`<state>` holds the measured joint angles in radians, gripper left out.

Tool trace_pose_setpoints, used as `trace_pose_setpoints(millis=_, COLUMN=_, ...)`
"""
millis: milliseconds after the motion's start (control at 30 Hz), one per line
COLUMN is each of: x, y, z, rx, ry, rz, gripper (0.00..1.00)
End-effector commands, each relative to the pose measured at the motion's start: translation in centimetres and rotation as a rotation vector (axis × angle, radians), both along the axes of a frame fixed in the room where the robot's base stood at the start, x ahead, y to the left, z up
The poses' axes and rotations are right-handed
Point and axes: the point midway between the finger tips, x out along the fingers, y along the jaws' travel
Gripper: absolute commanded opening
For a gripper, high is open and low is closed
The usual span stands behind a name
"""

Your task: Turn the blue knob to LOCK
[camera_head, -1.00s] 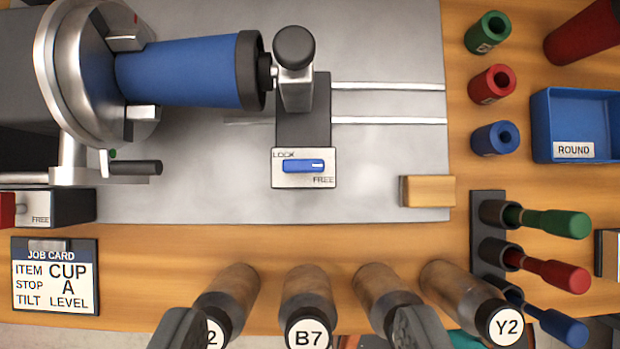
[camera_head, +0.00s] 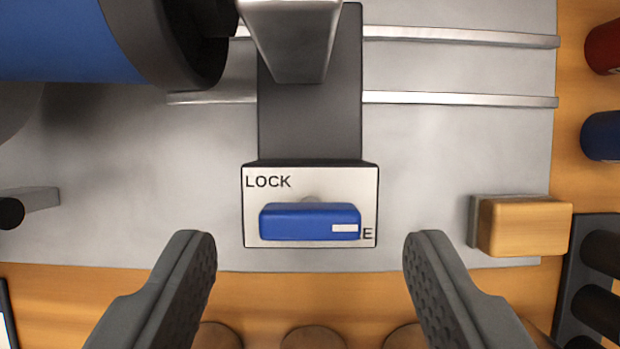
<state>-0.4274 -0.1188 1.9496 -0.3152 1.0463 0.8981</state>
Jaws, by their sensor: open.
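The blue knob (camera_head: 300,222) is a short bar lying crosswise on a white plate (camera_head: 357,186). Its white mark is at the right end, beside the partly covered FREE label, of which only an E shows. The word LOCK (camera_head: 268,182) is at the plate's upper left. My gripper (camera_head: 310,245) is open, with one finger to the left and one to the right of the knob. The fingers are well apart from the knob and touch nothing that I can see.
A dark block (camera_head: 310,125) with a metal post (camera_head: 292,40) stands behind the plate, across two rails (camera_head: 460,98). A blue cylinder (camera_head: 65,40) is at the upper left. A wooden block (camera_head: 524,226) sits right of my right finger. Round handle tops (camera_head: 312,337) show below.

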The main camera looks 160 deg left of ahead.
Motion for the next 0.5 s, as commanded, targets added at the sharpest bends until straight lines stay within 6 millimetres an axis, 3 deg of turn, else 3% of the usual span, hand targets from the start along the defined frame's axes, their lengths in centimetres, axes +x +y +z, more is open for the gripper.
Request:
trace_pose_setpoints(millis=200, x=0.6, y=-0.2, z=-1.7, rx=0.0, ry=0.0, rz=0.0, gripper=0.56)
trace_pose_setpoints(millis=500, x=0.7, y=-0.3, z=-1.9, rx=0.001, ry=0.0, rz=0.0, gripper=0.56)
